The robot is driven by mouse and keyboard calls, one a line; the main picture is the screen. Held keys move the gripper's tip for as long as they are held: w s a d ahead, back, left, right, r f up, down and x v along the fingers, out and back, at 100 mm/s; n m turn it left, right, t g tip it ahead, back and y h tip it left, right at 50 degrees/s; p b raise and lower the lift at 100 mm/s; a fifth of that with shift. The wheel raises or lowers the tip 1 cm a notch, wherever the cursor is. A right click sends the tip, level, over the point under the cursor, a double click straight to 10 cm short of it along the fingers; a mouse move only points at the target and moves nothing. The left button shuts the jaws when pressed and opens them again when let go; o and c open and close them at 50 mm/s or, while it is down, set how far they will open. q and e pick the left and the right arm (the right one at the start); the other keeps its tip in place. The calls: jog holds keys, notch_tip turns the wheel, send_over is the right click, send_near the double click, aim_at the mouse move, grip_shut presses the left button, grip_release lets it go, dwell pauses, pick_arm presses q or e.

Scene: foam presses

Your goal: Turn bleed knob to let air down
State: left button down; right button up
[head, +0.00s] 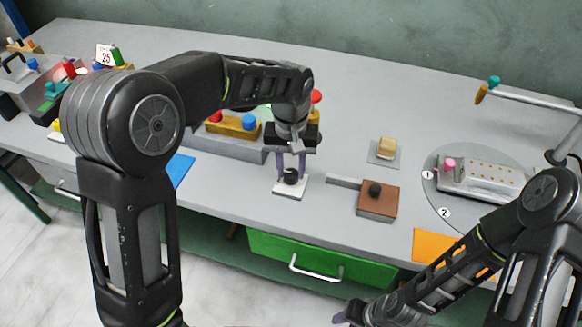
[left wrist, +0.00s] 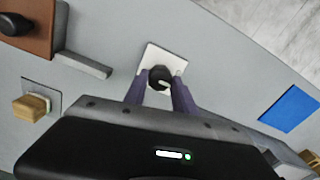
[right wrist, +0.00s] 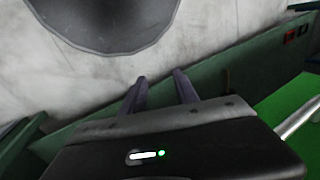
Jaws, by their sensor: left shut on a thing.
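The bleed knob is a small black knob (head: 291,177) on a white square plate (head: 284,192) near the table's front edge. In the left wrist view the knob (left wrist: 159,78) has a pale mark on it and sits on its plate (left wrist: 176,62). My left gripper (head: 291,170) points down at the knob, its purple fingers on either side of it and shut on it. My right gripper (head: 340,318) hangs low in front of the table, away from the knob. In the right wrist view its fingers (right wrist: 160,85) stand apart with nothing between them.
A brown block with a black knob (head: 377,201) and a grey bar stands right of the plate. A tan block (head: 387,144) sits behind it. A blue sheet (head: 180,169) lies to the left, an orange sheet (head: 430,244) to the right. A green drawer (head: 330,266) is below.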

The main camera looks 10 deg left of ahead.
aim_at(291, 173)
pick_arm(q)
jog(key=c, duration=1)
grip_release()
notch_tip(291, 173, up, 8)
jog(key=shift+f+b, duration=0.1)
jog(key=shift+b, duration=0.3)
jog(key=shift+f, duration=0.1)
